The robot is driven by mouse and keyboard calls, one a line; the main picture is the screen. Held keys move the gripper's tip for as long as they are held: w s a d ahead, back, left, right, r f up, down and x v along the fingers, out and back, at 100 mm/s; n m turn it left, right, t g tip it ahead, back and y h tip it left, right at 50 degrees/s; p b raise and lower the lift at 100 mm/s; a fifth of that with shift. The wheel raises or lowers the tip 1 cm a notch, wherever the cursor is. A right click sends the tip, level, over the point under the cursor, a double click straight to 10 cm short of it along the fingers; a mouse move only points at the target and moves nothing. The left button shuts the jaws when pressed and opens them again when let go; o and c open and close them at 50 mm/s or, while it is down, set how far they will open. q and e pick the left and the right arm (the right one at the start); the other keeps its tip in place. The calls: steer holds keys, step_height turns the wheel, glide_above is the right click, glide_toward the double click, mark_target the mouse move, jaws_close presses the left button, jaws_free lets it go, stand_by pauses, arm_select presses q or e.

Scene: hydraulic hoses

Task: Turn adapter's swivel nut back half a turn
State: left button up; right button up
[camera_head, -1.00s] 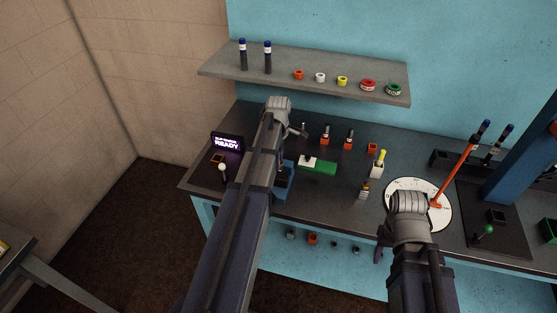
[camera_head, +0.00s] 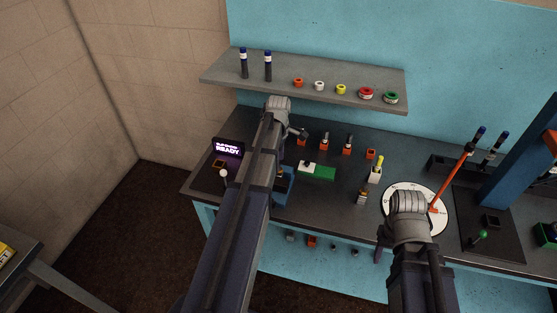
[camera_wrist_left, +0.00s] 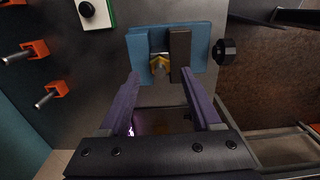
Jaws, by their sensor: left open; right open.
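The blue vise (camera_head: 286,190) stands on the bench beside my left forearm. In the left wrist view the vise (camera_wrist_left: 138,48) has a brown jaw piece, and a small brass fitting (camera_wrist_left: 160,63), seemingly the adapter, sits in its gap. Which part of it is the swivel nut I cannot tell. My left gripper (camera_wrist_left: 163,90) is open, with its two purple fingers apart and nothing between the tips; they point toward the vise from either side of the fitting. In the head view my left arm hides these fingers.
Orange holders (camera_head: 325,142) with fittings stand behind the vise, and a green block (camera_head: 317,173) lies to its right. A lit READY sign (camera_head: 228,148) is at the left. A white dial (camera_head: 441,220) with an orange lever (camera_head: 455,170) lies right. A shelf (camera_head: 225,74) overhangs the back.

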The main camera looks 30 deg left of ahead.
arm_select(q)
step_height(320, 180, up, 5)
steer(key=p, duration=0.3)
steer(key=shift+f+p, duration=0.15)
steer(key=shift+p, duration=0.2)
arm_select(e)
step_height(320, 180, up, 5)
steer(key=shift+f, duration=0.2)
arm_select(q)
steer(key=s+d+f+m+b, duration=0.2)
steer(key=s+d+m, duration=0.3)
steer(key=d+m, duration=0.3)
steer(key=s+d+f+m+b, duration=0.3)
steer(key=s+d+m, duration=0.3)
steer(key=d, duration=0.6)
steer(key=s+d+f+m+y+b, duration=0.1)
steer(key=s+d+f+m+b, duration=0.1)
steer(key=s+d+m, duration=0.4)
steer(key=d+m, duration=0.4)
steer(key=shift+d+f+m+b, duration=0.25)
steer(key=shift+f+m+b, duration=0.05)
steer(key=shift+b, duration=0.1)
arm_select(e)
step_height(320, 180, down, 8)
steer(key=shift+r, duration=0.15)
